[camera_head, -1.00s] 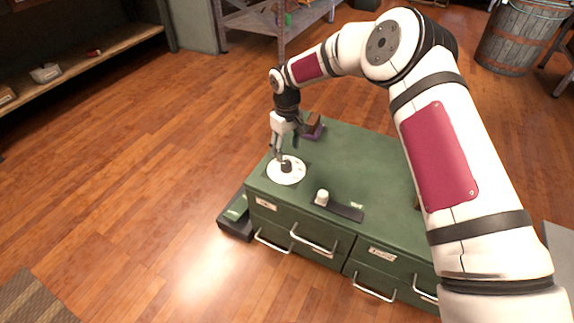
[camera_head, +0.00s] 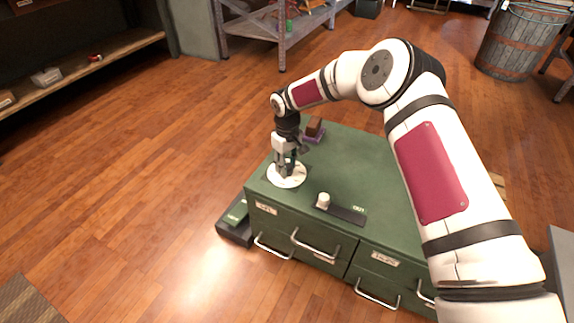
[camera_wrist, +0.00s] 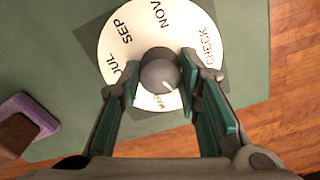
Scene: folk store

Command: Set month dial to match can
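The month dial is a white disc (camera_head: 287,174) on the green cabinet's top at its left end. The wrist view shows it with JUL, SEP, NOV, a red CHECK and a partly hidden label at the bottom. A grey round knob (camera_wrist: 160,71) stands at its centre, its pale mark pointing to the lower right. My gripper (camera_head: 286,170) is over the dial; in the wrist view its fingers (camera_wrist: 160,68) straddle the knob, with a thin gap showing at the left. No object is clearly recognisable as the can.
A small white cylinder (camera_head: 324,199) stands on a dark strip (camera_head: 348,214) with green markings. A brown block sits on a purple base (camera_wrist: 38,114) behind the dial. The green cabinet (camera_head: 370,165) has drawers with handles in front; its top is clear between these.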

